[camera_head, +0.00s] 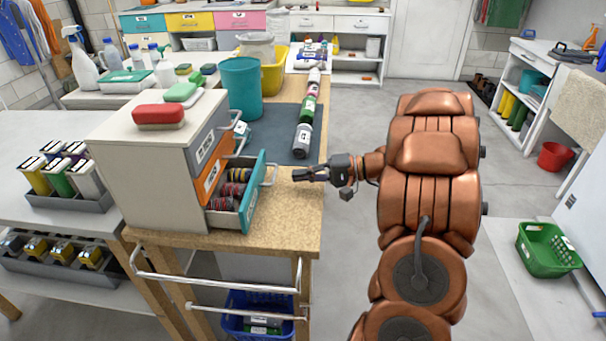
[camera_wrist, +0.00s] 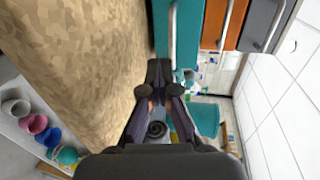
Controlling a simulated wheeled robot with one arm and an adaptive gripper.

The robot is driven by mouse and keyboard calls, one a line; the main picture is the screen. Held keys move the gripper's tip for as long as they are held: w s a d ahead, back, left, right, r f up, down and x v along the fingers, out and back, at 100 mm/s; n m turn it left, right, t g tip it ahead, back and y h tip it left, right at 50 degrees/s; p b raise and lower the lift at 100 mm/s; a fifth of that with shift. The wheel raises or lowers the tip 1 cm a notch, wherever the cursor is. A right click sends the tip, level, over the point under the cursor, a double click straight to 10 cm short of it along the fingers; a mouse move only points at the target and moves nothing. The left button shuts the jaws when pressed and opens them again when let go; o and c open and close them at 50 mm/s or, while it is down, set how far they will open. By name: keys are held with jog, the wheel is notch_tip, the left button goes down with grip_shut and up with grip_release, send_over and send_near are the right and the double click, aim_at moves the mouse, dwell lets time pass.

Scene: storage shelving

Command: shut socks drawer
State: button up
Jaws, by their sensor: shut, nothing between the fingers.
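The small cabinet (camera_head: 145,160) stands on the wooden table and has grey, orange and teal drawer fronts. Its lowest drawer, with a teal front (camera_head: 253,195), is pulled out and holds several dark rolled items with coloured bands (camera_head: 233,188), which look like socks. The drawer's bar handle (camera_head: 270,175) faces right. The teal front also shows at the top of the wrist view (camera_wrist: 188,40). My gripper (camera_head: 298,174) is shut and empty, just right of the handle, pointing left at it with a small gap. In the wrist view, my fingertips (camera_wrist: 158,72) are close to the teal front.
The orange drawer (camera_head: 211,178) and grey drawer (camera_head: 206,145) above are closed. A red item (camera_head: 158,115) lies on the cabinet top. The wooden tabletop (camera_head: 290,220) before the drawer is clear.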

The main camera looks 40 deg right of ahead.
jog(key=o, duration=0.3)
jog(key=shift+a+r, duration=0.2)
jog(key=shift+a, duration=0.55)
jog(key=shift+o, duration=0.2)
jog(key=shift+d+f, duration=0.1)
jog(key=shift+d, duration=0.2)
jog(key=v, duration=1.2)
jog(key=shift+a, duration=0.1)
